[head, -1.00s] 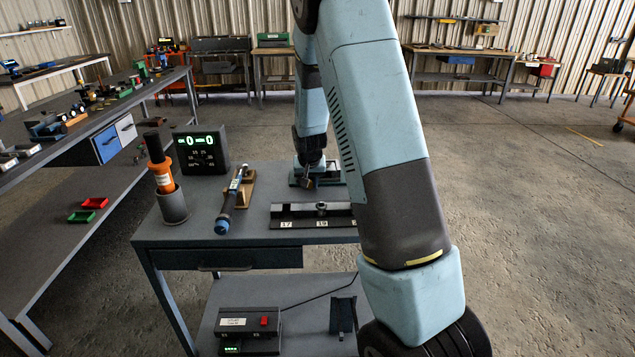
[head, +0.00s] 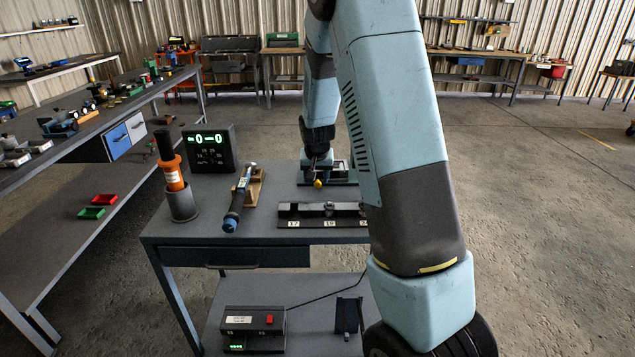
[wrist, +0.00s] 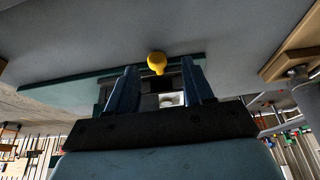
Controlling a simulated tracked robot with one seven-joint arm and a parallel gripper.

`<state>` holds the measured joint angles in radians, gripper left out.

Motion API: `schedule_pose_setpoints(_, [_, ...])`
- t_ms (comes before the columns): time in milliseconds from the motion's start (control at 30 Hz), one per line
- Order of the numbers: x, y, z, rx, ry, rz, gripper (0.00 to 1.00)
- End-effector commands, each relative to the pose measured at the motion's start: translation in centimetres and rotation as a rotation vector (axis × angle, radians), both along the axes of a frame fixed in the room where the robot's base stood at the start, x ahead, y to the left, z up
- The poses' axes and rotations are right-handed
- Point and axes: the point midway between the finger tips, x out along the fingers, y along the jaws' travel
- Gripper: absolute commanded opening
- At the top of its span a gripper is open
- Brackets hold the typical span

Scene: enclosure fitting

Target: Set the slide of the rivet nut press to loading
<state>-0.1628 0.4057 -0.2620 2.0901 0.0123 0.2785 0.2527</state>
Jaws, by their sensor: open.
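The rivet nut press (head: 341,180) is a low dark green-grey unit at the back of the small grey table. A yellow knob (head: 318,184), which I take to be on its slide, shows at its near side. My gripper (head: 317,166) is over the press, pointing down, and partly hides it. In the wrist view, my gripper (wrist: 158,72) is open, its two blue fingers apart. The yellow knob (wrist: 157,62) shows between and just beyond the fingertips, with no visible contact. The slide's setting cannot be read.
A labelled rail (head: 312,222) lies in front of the press. A blue-ended tool (head: 238,200) on a wooden stand, an orange tool in a grey cup (head: 182,205) and a display box (head: 210,150) stand to the left. Bare tabletop lies between them.

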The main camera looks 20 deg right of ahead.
Motion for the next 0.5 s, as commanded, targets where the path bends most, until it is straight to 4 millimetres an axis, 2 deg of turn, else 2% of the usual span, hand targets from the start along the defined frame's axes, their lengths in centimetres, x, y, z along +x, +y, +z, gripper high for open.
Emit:
schedule_pose_setpoints(300, [-2.1,0.7,5.2,0.001,-0.002,0.002,0.52])
schedule_pose_setpoints(500, [-3.3,1.1,7.9,0.001,0.0,0.003,0.52])
